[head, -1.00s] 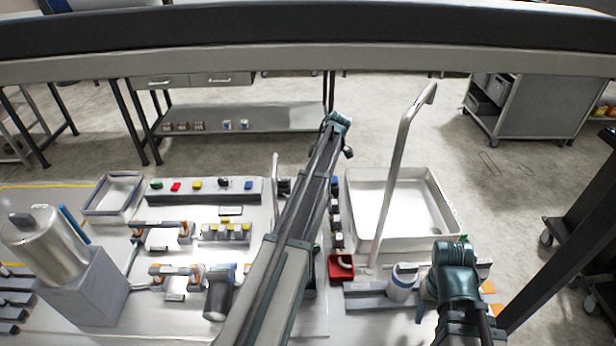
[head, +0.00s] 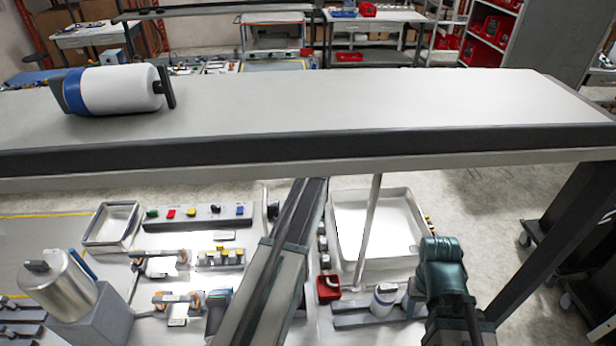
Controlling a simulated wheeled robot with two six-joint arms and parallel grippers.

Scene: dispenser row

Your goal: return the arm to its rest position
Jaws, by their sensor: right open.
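My right arm's teal joint (head: 442,268) stands at the lower right, bent close to the bottom edge. My right gripper (head: 412,298) is open and low beside a white cup (head: 385,298) on the bench; its fingers are mostly hidden by the teal joint. I cannot tell whether it touches the cup. Nothing shows held in it. My other arm (head: 272,275) rises from the bottom middle and passes out of sight behind the long raised shelf. My left gripper is hidden.
The raised shelf (head: 380,105) crosses the view, with a white-and-blue cylinder (head: 120,90) on it. On the bench are a red bin (head: 329,288), a white tray (head: 350,262), a button panel (head: 200,217) and a metal canister (head: 58,285). A thin pole (head: 368,230) stands by the tray.

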